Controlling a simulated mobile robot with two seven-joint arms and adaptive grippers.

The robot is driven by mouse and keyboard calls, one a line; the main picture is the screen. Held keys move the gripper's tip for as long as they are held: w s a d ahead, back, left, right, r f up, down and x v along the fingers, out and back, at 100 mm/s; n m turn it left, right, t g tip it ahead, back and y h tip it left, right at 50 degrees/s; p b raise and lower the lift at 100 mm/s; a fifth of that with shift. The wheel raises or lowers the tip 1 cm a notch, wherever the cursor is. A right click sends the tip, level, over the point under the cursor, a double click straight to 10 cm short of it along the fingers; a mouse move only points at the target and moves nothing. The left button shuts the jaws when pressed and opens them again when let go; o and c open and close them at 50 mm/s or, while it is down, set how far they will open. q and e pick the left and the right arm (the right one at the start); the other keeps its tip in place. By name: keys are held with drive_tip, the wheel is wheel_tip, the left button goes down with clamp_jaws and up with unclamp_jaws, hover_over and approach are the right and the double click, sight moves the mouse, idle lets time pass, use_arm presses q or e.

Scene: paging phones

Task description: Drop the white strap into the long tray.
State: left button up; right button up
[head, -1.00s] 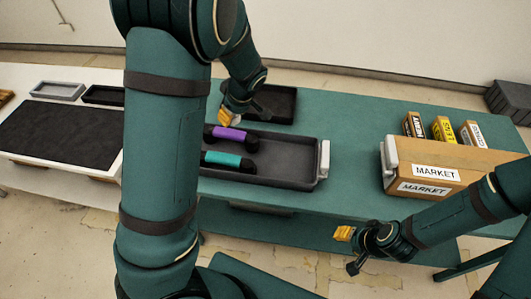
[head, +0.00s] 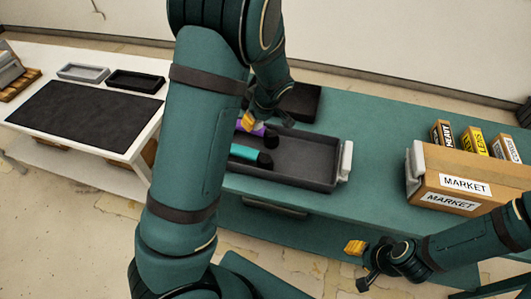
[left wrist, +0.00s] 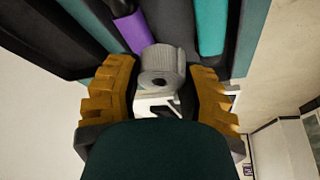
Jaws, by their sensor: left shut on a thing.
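My left gripper (head: 250,122) is over the left part of the long dark grey tray (head: 310,182), just above the purple piece (head: 262,129). In the left wrist view, its yellow fingers (left wrist: 160,92) stand on both sides of a pale ribbed roll (left wrist: 168,62), apparently the white strap, and are shut on it. The purple piece (left wrist: 133,30) shows just beyond the roll. The roll cannot be made out in the head view. A teal piece with black ends (head: 249,153) lies in the tray. My right gripper (head: 358,262) hangs in front of the table, its opening unclear.
A smaller black tray (head: 300,103) stands behind the long tray. A white piece (head: 346,160) is at the long tray's right end. A box marked MARKET (head: 465,187) with several small boxes stands at right. The green table between is clear. A white table (head: 150,130) is at left.

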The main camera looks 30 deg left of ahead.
use_arm(q)
drive_tip(key=o, duration=0.8)
drive_tip(key=shift+o, duration=0.2)
drive_tip(key=v, duration=1.2)
